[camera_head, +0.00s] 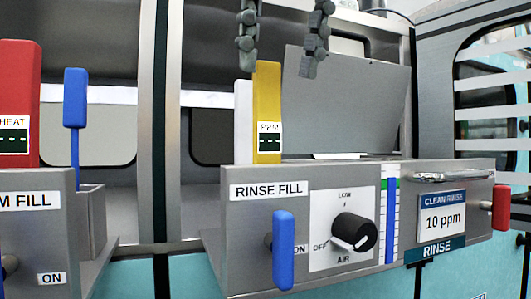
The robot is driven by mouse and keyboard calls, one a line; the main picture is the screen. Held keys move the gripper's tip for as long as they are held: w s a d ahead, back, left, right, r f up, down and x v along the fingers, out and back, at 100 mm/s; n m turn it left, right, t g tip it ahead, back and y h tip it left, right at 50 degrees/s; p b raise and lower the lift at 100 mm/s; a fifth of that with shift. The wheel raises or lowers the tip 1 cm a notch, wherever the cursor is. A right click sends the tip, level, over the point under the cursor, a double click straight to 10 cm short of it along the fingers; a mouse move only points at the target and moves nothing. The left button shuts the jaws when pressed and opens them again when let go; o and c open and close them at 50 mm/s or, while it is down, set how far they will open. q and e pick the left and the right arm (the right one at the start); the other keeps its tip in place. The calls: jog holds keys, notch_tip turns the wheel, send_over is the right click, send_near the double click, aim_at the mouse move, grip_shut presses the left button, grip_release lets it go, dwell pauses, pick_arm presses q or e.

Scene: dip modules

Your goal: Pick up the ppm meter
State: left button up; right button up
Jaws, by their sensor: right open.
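The ppm meter (267,100) is an upright yellow stick with a small dark display under a "PPM" label. It stands at the rinse module, behind the front panel, which hides its lower end. My right gripper (279,72) comes down from the top edge with its two dark fingers apart. The meter's top shows between the fingertips in the picture, nearer the left finger. Whether a finger touches it I cannot tell. My left gripper is not in view.
A white piece (243,121) stands just left of the meter, and a grey raised panel (350,100) is behind. The rinse module's panel (238,215) carries a blue lever (283,237) and black knob (354,233). A red meter (20,90) and blue-handled tool (75,98) stand left.

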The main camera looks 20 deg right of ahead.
aim_at(269, 91)
jog(key=x, duration=0.7)
jog(key=shift+w+a+f, duration=0.1)
jog(key=shift+w+a, duration=0.2)
grip_shut()
